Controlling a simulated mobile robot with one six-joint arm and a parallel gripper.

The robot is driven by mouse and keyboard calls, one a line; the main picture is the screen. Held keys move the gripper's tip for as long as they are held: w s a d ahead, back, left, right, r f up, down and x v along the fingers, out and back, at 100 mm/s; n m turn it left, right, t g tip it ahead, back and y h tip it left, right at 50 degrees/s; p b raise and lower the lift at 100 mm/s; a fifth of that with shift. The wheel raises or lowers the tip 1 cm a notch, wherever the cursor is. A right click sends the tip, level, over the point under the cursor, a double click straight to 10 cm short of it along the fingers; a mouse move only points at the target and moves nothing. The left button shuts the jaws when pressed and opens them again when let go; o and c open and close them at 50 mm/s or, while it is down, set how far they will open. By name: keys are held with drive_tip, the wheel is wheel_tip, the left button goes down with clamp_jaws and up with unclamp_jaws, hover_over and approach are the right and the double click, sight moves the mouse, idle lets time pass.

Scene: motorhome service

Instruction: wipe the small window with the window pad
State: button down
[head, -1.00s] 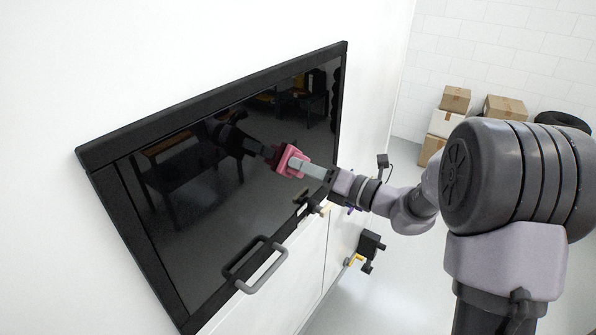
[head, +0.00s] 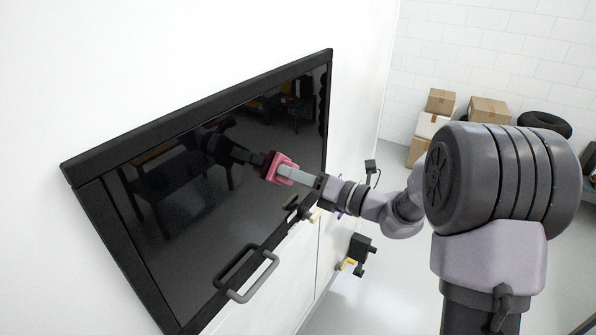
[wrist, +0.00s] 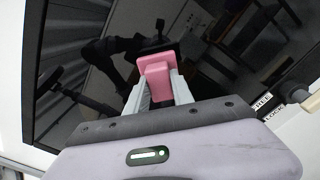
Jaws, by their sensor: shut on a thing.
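The small window (head: 190,210) is a dark, glossy pane in a black frame on the white wall, filling the left half of the head view. It reflects my arm and the room. My gripper (head: 296,176) is shut on the pink window pad (head: 277,167) and holds it at the right half of the pane. In the wrist view the pad (wrist: 155,75) sits between the two grey fingers (wrist: 158,90), in front of the dark glass (wrist: 95,65). I cannot tell whether the pad touches the glass.
A grey handle (head: 250,275) sticks out at the window's lower edge. A dark latch (head: 300,212) and a black fitting with a yellow part (head: 358,252) are below and right. Cardboard boxes (head: 488,110) and a tyre (head: 545,123) stand far back. Open floor lies at right.

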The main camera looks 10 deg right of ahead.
drive_tip(key=shift+s+a+b, duration=0.1)
drive_tip(key=shift+s+a, duration=0.95)
drive_tip(key=shift+s, duration=0.35)
drive_tip(key=shift+s+a+b, duration=0.15)
drive_tip(key=shift+s+a, duration=0.9)
drive_tip(key=shift+s, duration=0.3)
drive_tip(key=shift+s+a+b, duration=0.1)
drive_tip(key=shift+s+a, duration=0.95)
drive_tip(key=shift+s, duration=0.35)
drive_tip(key=shift+d, duration=0.2)
drive_tip(key=shift+b+v, duration=0.35)
drive_tip(key=shift+v, duration=2.5)
drive_tip(key=shift+v, duration=1.55)
